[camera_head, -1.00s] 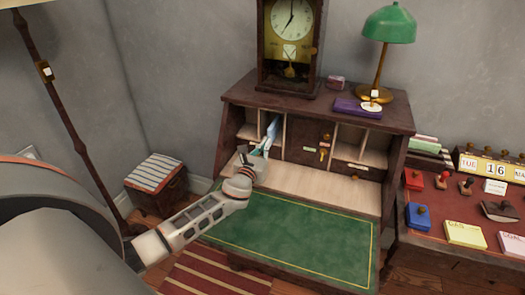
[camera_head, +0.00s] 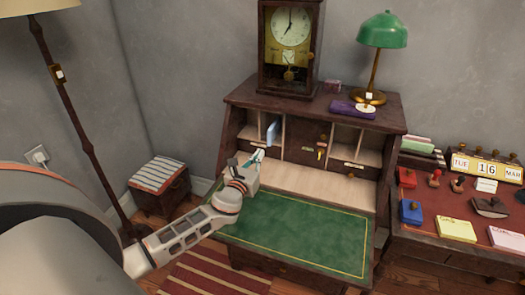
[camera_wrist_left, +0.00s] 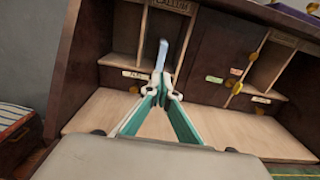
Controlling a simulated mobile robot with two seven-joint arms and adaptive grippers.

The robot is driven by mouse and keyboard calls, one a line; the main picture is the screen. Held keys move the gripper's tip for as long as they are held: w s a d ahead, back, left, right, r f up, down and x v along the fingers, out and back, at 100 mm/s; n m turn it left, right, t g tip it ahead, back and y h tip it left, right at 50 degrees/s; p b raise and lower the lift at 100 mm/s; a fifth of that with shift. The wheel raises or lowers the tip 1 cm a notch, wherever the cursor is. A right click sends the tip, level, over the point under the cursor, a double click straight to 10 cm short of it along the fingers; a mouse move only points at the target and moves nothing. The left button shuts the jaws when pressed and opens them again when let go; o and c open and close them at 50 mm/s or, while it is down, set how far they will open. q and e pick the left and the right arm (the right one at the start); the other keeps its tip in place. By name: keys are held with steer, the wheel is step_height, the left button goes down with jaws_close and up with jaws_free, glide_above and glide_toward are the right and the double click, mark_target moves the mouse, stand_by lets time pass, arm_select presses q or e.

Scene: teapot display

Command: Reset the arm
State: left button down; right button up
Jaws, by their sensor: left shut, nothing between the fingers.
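My left gripper (camera_head: 258,156) reaches in from the left, in front of the left pigeonholes of a wooden writing desk (camera_head: 312,104). In the left wrist view its teal fingers (camera_wrist_left: 163,97) meet at the tips, shut with nothing between them. A light blue item (camera_head: 272,133) stands upright in a left pigeonhole. It also shows just beyond the fingertips in the left wrist view (camera_wrist_left: 161,56), and the gripper appears apart from it. My right gripper is not in view.
The desk's green writing surface (camera_head: 295,232) is bare. A clock (camera_head: 290,45), a purple case (camera_head: 352,108) and a green lamp (camera_head: 386,32) stand on the desk top. A red-topped side table (camera_head: 470,210) with stamps and notepads is at right. A striped stool (camera_head: 158,175) and floor lamp (camera_head: 75,115) are at left.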

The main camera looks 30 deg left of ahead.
arm_select(q)
steer(key=v, duration=0.6)
steer(key=s+d+f+n+g+y, duration=0.1)
steer(key=s+f+n+g, duration=0.1)
steer(key=s+n, duration=0.3)
steer(key=s+f+n+g, duration=0.1)
steer(key=s+n+g, duration=0.1)
steer(key=s+n, duration=0.3)
steer(key=s+d+f+n+g+y, duration=0.1)
steer(key=s+f+n+g, duration=0.1)
steer(key=s+n, duration=0.3)
steer(key=shift+s+d+f+n+y, duration=0.3)
steer(key=shift+s+d+n, duration=0.1)
steer(key=shift+n, duration=0.5)
steer(key=s+d+f+n+g+h, duration=0.1)
steer(key=s+d+n+g, duration=0.1)
steer(key=s+n, duration=0.4)
steer(key=s+d+f+n+g+h, duration=0.1)
steer(key=s+d+n+g, duration=0.15)
steer(key=s, duration=0.45)
steer(key=w+d+f+n+t+h, duration=0.1)
steer(key=d+f+n+t+h, duration=0.2)
steer(key=d+f+h, duration=0.4)
steer(key=d+f, duration=0.7)
steer(key=d, duration=0.2)
steer(key=shift+f+n, duration=0.2)
steer(key=shift+n, duration=0.15)
steer(key=shift+t, duration=0.25)
